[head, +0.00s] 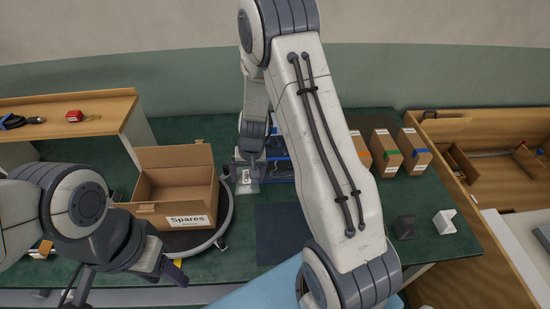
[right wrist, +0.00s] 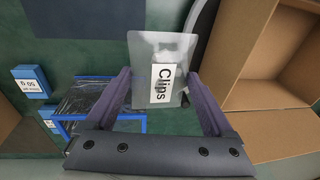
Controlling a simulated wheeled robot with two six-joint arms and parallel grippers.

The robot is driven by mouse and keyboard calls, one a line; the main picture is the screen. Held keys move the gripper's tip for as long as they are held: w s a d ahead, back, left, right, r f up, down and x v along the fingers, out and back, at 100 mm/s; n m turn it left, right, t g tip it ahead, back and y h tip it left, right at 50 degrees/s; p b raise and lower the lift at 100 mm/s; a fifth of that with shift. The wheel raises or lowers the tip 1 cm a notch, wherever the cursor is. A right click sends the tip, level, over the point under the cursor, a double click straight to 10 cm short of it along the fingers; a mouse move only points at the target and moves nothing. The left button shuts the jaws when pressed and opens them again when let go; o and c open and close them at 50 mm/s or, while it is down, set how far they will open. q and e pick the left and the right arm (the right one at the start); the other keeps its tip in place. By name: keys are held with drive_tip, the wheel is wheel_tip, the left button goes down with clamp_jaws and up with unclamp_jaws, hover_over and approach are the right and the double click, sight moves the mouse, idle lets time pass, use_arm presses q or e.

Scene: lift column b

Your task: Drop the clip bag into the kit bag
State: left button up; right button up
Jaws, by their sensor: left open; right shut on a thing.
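The clip bag (right wrist: 158,92) is a small clear bag with a white label reading "Clips". My right gripper (right wrist: 158,72) is shut on it and holds it between its two fingers; the bag also shows in the head view (head: 247,175). A blue frame (right wrist: 132,126) with a dark, clear-looking bag in it, which looks like the kit bag (right wrist: 85,104), is just left of the right gripper in the right wrist view. In the head view my right arm partly hides this blue frame (head: 284,168). My left gripper (head: 128,284) is open and empty at the lower left.
An open cardboard box labelled "Spares" (head: 178,193) stands on a round grey turntable (head: 226,212) beside the clip bag. Several small cartons (head: 413,150) stand right of my right arm. A dark mat (head: 279,228) lies on the green table. A wooden shelf (head: 110,113) is at the left.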

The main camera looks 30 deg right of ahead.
drive_tip(key=w+d+r+m+h+p, duration=0.1)
drive_tip(key=w+d+r+m+p, duration=0.1)
drive_tip(key=w+d+r+m, duration=0.45)
drive_tip(key=w+d+r+m+h+p, duration=0.1)
drive_tip(key=w+d+r+m+p, duration=0.25)
drive_tip(key=d+m, duration=0.55)
wheel_tip(320, 180, down, 7)
drive_tip(key=d+n+b, duration=0.1)
drive_tip(key=b, duration=0.3)
drive_tip(key=shift+w+d, duration=0.25)
drive_tip(key=shift+r, duration=0.15)
drive_tip(key=o, duration=1.1)
drive_tip(key=shift+c, duration=0.2)
